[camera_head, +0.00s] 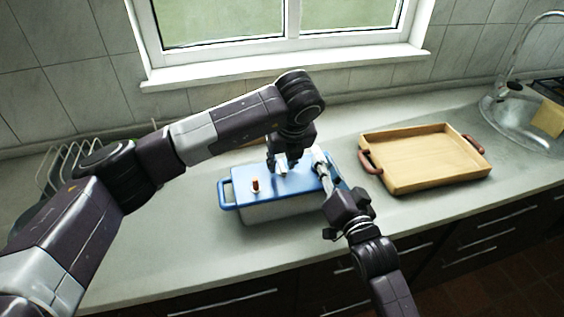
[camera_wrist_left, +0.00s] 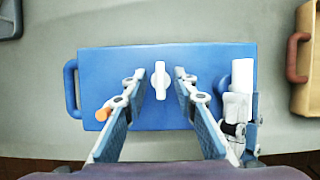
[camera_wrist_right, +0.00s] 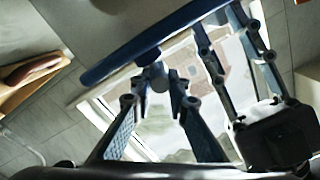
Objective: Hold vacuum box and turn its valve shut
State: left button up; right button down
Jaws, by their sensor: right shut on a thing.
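The vacuum box (camera_head: 280,208) has a blue lid and a greyish body and stands on the counter. Its white valve (camera_wrist_left: 161,80) sits mid-lid, with its bar pointing up and down in the left wrist view. My left gripper (camera_wrist_left: 160,86) is open above the lid, one finger on each side of the valve, with gaps. My right gripper (camera_head: 324,168) is at the box's right end, shut on the right handle, which is mostly hidden by the fingers. In the right wrist view the blue box edge (camera_wrist_right: 130,50) crosses above my right gripper (camera_wrist_right: 158,102).
An orange-brown knob (camera_head: 256,184) stands on the lid's left part. A wooden tray (camera_head: 425,186) with brown handles lies to the right, then a sink (camera_head: 520,112). A dish rack (camera_head: 72,165) is at the left. The counter left and front of the box is clear.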

pick_arm(q)
jog(key=v, duration=1.2)
jog(key=shift+w, duration=0.1)
pick_arm(e)
jog(key=c, duration=1.8)
grip_release()
